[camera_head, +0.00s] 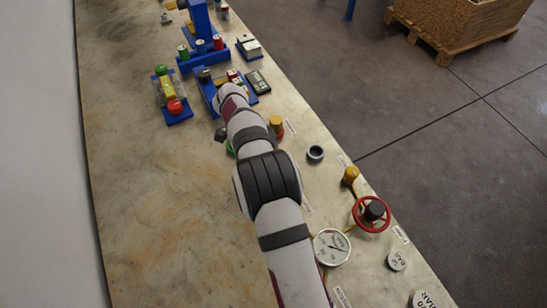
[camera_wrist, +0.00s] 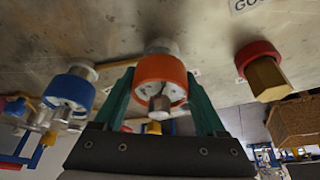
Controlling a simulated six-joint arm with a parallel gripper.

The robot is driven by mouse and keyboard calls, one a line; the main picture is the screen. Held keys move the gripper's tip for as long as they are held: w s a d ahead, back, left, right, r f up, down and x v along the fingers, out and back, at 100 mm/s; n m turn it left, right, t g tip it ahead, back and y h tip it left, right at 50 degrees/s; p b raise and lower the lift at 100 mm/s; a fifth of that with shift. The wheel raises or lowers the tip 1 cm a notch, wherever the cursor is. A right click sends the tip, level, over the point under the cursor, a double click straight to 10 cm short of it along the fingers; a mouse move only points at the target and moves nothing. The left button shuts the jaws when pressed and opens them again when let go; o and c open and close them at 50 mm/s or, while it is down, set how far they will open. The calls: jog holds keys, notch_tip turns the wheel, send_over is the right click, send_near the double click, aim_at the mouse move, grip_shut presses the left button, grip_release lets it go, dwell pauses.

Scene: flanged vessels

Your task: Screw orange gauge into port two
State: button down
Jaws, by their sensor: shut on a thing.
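In the wrist view, my gripper (camera_wrist: 160,98) has its two green fingers on either side of an orange-rimmed round part (camera_wrist: 161,70), which I take for the orange gauge. The fingers are shut on it. A pale inner face and a silver hex stem (camera_wrist: 158,104) show on its near side. A silver cylinder (camera_wrist: 161,46) shows behind it, against the worn surface. I cannot tell whether the part is threaded into that cylinder or only in line with it. No port number is readable. In the head view, my arm hides the orange part and most of my gripper.
In the wrist view, a blue-rimmed part (camera_wrist: 70,91) stands left and a red-rimmed part with a brass hex (camera_wrist: 262,70) right. In the head view, a red handwheel (camera_head: 372,213), a white dial (camera_head: 331,246) and blue fixtures (camera_head: 206,55) stand on the bench. Its left side is clear.

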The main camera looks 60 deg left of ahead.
jog(key=m+g, duration=0.1)
jog(key=m, duration=0.2)
jog(key=shift+f+h, duration=0.15)
jog(key=shift+h, duration=0.25)
jog(key=m, duration=0.2)
jog(key=shift+s+m+g+h, duration=0.1)
jog(key=shift+m+g+h, duration=0.2)
jog(key=shift+m+g, duration=0.1)
grip_release()
jog(key=shift+r, duration=0.2)
